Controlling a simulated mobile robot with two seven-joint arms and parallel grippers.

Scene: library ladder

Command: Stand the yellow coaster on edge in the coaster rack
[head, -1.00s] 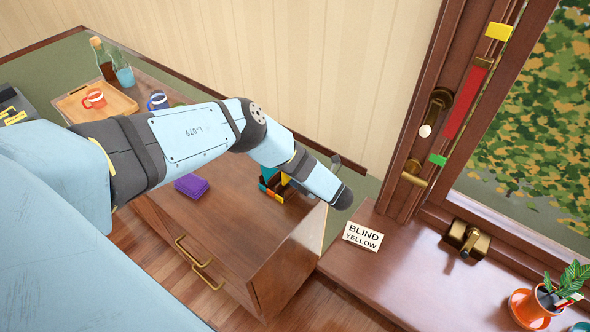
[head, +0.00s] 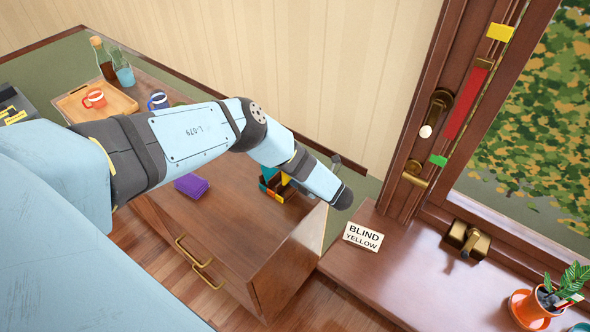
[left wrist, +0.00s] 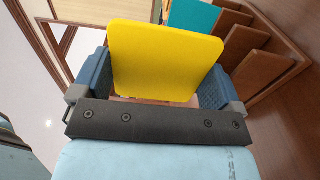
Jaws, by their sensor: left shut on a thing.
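The yellow coaster (left wrist: 165,60) stands upright between the blue-grey fingers of my left gripper (left wrist: 154,80) in the left wrist view. The gripper is shut on it. The coaster rack (left wrist: 268,72), with brown wooden dividers, is just beyond and to the right. A teal coaster (left wrist: 193,16) stands in it. In the head view the rack (head: 274,194) is on the wooden cabinet, partly behind my left forearm, and a bit of yellow (head: 285,179) shows there. My fingers are mostly hidden in that view. I cannot tell whether the yellow coaster touches the rack. My right gripper is not in view.
A purple stack (head: 190,186) lies on the cabinet top (head: 225,222), left of the rack. A "BLIND YELLOW" card (head: 362,237) lies on the sill at the right.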

